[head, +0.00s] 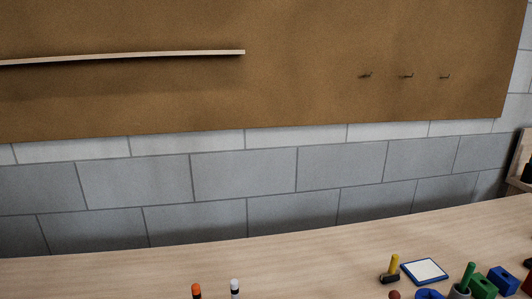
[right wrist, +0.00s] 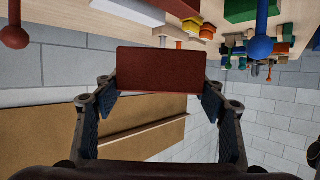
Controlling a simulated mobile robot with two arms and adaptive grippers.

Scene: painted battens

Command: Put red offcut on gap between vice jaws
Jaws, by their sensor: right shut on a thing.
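My right gripper (right wrist: 162,88) is shut on the red offcut (right wrist: 162,70), a dark red rectangular block held between its two fingers in the right wrist view. That view looks upside down, with the bench at the top. The block hides part of the bench behind it. I cannot make out the vice jaws or the gap between them in either view. Neither gripper shows in the head view, and my left gripper is not in view.
At the bench's lower right in the head view are a yellow-handled tool (head: 392,268), a blue-framed white tile (head: 425,271), a green-handled item (head: 466,276) and a blue block (head: 503,281). Orange-topped (head: 196,290) and white-topped (head: 235,288) pieces stand left. Bench (head: 300,262) behind them is bare.

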